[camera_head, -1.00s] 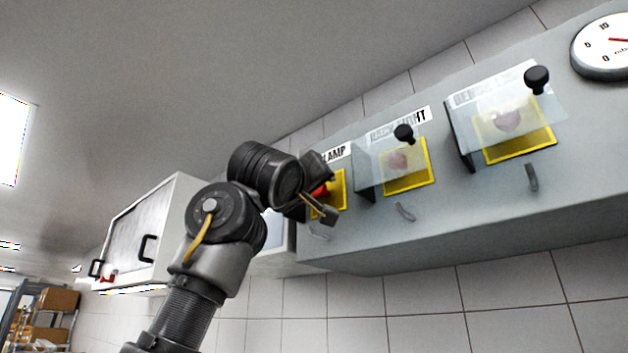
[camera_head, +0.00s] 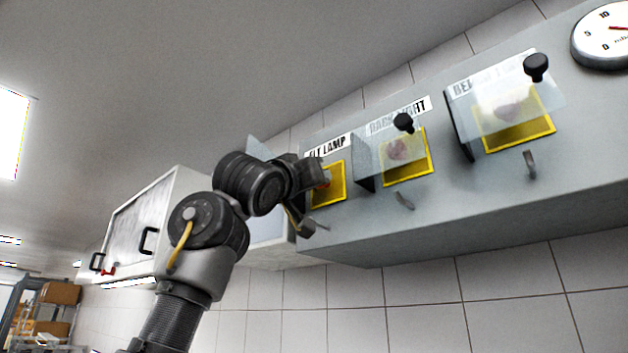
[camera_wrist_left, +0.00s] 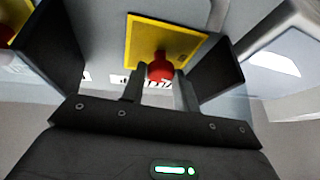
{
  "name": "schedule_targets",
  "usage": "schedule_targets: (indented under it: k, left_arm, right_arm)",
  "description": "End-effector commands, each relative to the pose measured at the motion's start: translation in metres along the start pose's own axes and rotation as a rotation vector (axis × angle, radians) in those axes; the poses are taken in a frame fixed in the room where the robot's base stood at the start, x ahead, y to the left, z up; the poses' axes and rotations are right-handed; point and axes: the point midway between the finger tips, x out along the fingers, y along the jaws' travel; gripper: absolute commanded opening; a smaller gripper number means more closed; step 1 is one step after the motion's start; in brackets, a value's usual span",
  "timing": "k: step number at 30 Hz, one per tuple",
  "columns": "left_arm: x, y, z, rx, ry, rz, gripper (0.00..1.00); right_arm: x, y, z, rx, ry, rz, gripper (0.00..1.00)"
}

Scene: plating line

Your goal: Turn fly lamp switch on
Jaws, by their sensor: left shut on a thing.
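The fly lamp switch is a red knob on a yellow plate (camera_head: 337,185) under a partly hidden label ending in "LAMP" (camera_head: 333,146). In the left wrist view the red knob (camera_wrist_left: 160,67) sits between the fingers in front of the yellow plate (camera_wrist_left: 145,38). My left gripper (camera_head: 316,194) is at the knob and shut on it; it also shows in the left wrist view (camera_wrist_left: 160,82). In the head view the gripper hides most of the knob. The switch's exact angle is hard to tell. My right gripper is not in view.
To the right, two more yellow switch plates sit behind clear covers with black knobs, the middle cover (camera_head: 390,160) and the right cover (camera_head: 505,95). A gauge (camera_head: 604,36) is at the top right. A white cabinet (camera_head: 135,225) hangs to the left.

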Motion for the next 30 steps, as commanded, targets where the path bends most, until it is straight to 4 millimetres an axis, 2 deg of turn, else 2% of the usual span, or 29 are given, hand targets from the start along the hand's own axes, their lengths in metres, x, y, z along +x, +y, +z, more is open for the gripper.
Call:
schedule_targets:
  k: [7, 8, 12, 20, 23, 30]
  left_arm:
    - [0.0, -0.001, -0.001, 0.002, 0.001, 0.0, 0.07]
    - [0.0, -0.001, -0.001, 0.001, 0.001, 0.0, 0.34]
    - [0.0, -0.001, -0.001, 0.001, 0.0, -0.001, 0.51]
    - [-0.001, 0.0, 0.0, 0.0, 0.0, 0.0, 0.51]
    - [-0.007, 0.0, 0.002, 0.0, 0.001, 0.0, 0.51]
    - [-0.048, -0.001, 0.006, -0.001, 0.004, 0.002, 0.51]
  right_arm:
    - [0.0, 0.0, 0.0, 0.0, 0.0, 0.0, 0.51]
    - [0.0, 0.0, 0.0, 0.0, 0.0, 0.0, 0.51]
    - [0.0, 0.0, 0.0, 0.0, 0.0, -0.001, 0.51]
    - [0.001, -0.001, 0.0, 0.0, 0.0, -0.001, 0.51]
    - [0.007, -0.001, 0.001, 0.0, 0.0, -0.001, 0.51]
    - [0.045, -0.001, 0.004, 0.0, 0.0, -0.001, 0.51]
